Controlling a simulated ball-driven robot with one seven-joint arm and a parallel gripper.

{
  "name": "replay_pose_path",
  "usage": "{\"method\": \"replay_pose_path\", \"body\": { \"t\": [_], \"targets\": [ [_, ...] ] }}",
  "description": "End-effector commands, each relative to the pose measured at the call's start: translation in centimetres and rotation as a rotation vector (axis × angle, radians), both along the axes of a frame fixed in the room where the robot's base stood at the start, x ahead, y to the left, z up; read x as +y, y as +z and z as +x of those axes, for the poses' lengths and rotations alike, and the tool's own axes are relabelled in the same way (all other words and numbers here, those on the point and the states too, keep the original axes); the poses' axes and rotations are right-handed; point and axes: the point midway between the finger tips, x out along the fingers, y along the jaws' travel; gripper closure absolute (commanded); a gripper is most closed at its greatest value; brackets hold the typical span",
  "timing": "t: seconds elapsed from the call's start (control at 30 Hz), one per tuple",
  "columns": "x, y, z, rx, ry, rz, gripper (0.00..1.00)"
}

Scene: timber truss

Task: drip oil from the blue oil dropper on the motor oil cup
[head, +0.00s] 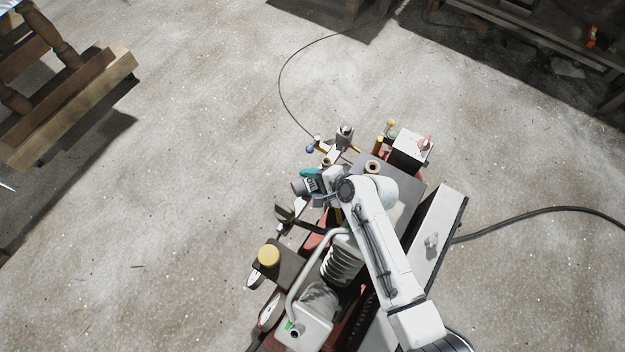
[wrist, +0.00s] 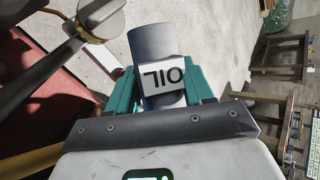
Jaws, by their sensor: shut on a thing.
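The blue oil dropper (head: 300,187) is a grey-blue cylinder with a white label. In the wrist view the dropper (wrist: 152,45) stands between the teal fingers, its OIL label upside down. My gripper (head: 311,181) is shut on it; the fingers also show in the wrist view (wrist: 160,88). The dropper is held above the left side of the machine. Its tip does not show, and I see no oil drops. I cannot tell for sure which fitting is the motor oil cup; a small round brass-rimmed fitting (head: 372,167) lies to the right of my gripper.
The red and grey machine has a yellow round cap (head: 268,255), a bent silver pipe (head: 303,270) and a ribbed cylinder (head: 341,262). A grey-white box (head: 410,148) stands at its far end. Cables cross the floor. Timber (head: 75,105) lies far left; the concrete floor between is clear.

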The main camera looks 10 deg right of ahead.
Motion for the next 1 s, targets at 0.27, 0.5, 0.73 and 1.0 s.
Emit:
{"method": "replay_pose_path", "body": {
  "t": [0.27,0.5,0.73,1.0],
  "targets": [
    [-0.3,1.3,0.2,0.043,-0.003,0.112,0.91],
    [-0.4,2.1,0.2,0.075,-0.002,0.191,0.91],
    [-0.3,2.1,0.2,0.076,0.001,0.194,0.91],
    [-0.8,2.7,0.4,0.105,-0.003,0.266,0.91]
  ]
}}
